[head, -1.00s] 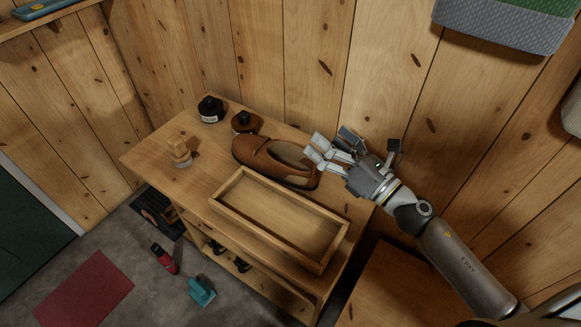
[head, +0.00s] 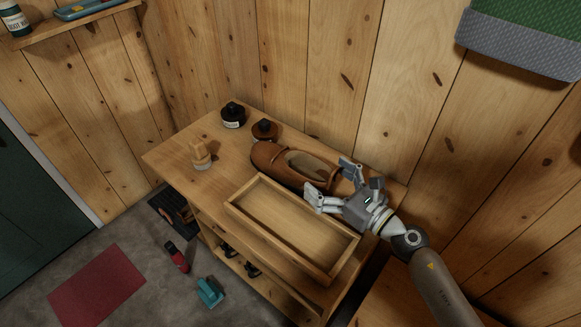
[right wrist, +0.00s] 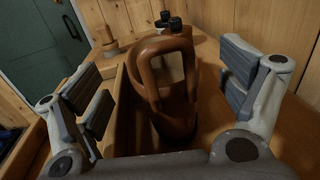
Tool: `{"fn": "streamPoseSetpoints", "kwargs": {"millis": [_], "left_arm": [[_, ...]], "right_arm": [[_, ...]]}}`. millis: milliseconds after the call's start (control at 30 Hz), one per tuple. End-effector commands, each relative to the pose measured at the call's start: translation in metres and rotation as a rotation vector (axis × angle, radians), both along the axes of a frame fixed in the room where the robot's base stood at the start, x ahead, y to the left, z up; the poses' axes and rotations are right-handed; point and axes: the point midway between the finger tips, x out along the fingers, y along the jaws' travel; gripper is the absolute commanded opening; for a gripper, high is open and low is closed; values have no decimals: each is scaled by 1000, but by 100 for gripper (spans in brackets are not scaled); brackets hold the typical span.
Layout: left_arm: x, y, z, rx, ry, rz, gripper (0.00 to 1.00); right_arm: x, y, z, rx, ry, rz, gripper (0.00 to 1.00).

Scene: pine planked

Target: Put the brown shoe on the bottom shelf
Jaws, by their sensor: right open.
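The brown shoe (head: 291,165) lies on top of the wooden shelf unit (head: 172,157), behind an empty wooden tray, with its toe to the left. My right gripper (head: 337,182) is open at the shoe's heel end. In the right wrist view the shoe (right wrist: 172,85) shows between the two spread fingers (right wrist: 170,85), with a gap on both sides. The lower shelf (head: 237,262) shows in part under the top, with dark items on it. My left gripper is not in view.
The wooden tray (head: 236,205) sits at the top's front edge. Two dark jars (head: 233,117) and a brush (head: 200,154) stand left of the shoe. A red bottle (head: 177,257), a teal object (head: 210,292) and a red mat (head: 97,287) are on the floor. The plank wall is close behind.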

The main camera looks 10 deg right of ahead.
Motion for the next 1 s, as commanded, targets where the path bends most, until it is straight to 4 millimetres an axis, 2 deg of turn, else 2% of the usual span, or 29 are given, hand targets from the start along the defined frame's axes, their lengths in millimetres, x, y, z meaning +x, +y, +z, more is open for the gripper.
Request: {"fn": "streamPoseSetpoints", "kwargs": {"millis": [100,233,533,1000], "left_arm": [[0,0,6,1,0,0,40],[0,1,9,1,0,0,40],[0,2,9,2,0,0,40],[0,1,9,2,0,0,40]], "right_arm": [[15,14,0,6,0,0,92],[28,22,-1,4,-1,-1,92],[31,25,-3,2,1,0,92],[30,25,-3,2,0,0,32]]}}
